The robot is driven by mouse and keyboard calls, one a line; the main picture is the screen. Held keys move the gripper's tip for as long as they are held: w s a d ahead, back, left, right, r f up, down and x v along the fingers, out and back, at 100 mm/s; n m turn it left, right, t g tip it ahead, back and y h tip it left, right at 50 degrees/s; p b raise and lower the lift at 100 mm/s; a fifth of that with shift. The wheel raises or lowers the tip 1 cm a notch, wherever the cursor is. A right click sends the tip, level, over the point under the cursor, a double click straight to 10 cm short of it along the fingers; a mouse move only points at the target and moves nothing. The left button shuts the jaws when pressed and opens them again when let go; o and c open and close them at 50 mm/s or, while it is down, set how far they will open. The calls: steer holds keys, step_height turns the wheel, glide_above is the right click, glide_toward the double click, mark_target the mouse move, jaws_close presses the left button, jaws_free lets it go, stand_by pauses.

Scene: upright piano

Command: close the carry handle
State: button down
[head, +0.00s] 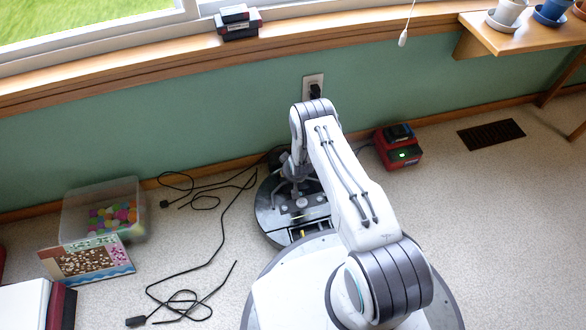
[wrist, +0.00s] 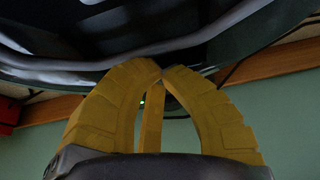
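A dark round device (head: 268,212) with grey parts on top lies on the carpet near the wall, partly covered by my arm. In the wrist view a dark body with a curved grey rim (wrist: 120,65) fills the top, close beyond the fingers. I cannot make out which part is the carry handle. My gripper (wrist: 161,73) has yellow fingers whose tips come together just at this rim. A narrow yellow strip shows between the fingers. I see nothing held, and I cannot tell whether the tips touch the rim. In the head view the gripper is hard to make out.
Black cables (head: 212,250) lie loose on the carpet at left. A clear bin (head: 72,215) of coloured balls and a picture box (head: 88,262) stand further left. A red charger (head: 398,150) stands right of my arm by the wall. The carpet at right is clear around a floor vent (head: 491,134).

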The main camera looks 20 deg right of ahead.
steer(key=v, duration=1.1)
steer(key=shift+r, duration=0.35)
